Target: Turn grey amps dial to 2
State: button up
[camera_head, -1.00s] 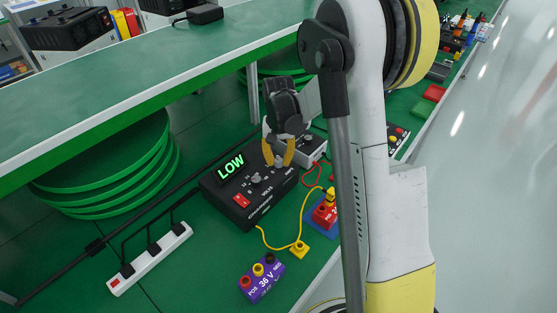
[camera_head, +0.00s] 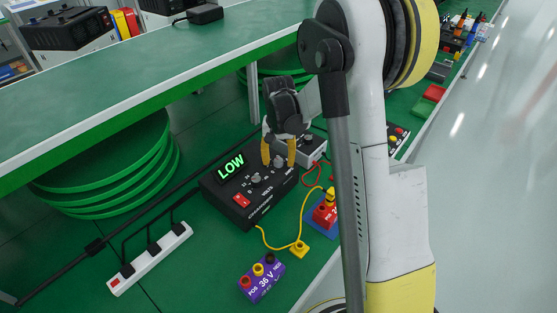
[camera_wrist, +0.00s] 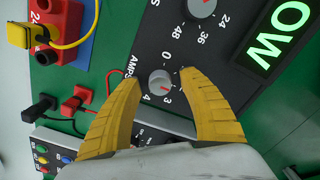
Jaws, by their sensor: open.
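The grey amps dial (camera_wrist: 160,82) is a round knob on the black power box (camera_head: 222,197). In the wrist view its red pointer mark faces down and right, between the printed 3 and the right finger; the exact reading is hard to tell. It also shows in the head view (camera_head: 279,161). My gripper (camera_wrist: 160,77) is open, with one yellow finger on each side of the dial. A gap shows at the left finger; the right tip lies close to the dial, and I cannot tell if it touches. The right finger partly hides the scale.
The larger volts dial (camera_wrist: 201,6) and the lit LOW display (camera_head: 231,166) are on the same box. A red block (camera_head: 325,213) with a yellow plug and cable stands to the right. A purple 36 V block (camera_head: 262,279) and a white power strip (camera_head: 150,258) lie in front.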

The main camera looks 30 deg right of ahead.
aim_at(278, 161)
notch_tip(278, 161, up, 12)
dwell(0.5)
jog(key=shift+r, duration=0.1)
jog(key=s+a+r+n+t, duration=0.35)
jog(key=s+a+r, duration=0.35)
jog(key=s, duration=0.4)
jog(key=s+a+f+n+t, duration=0.1)
jog(key=s+a+n+t, duration=0.2)
jog(key=s, duration=0.6)
jog(key=shift+s+a+t, duration=0.35)
jog(key=shift+s+a, duration=0.05)
jog(key=shift+a, duration=0.35)
dwell(0.4)
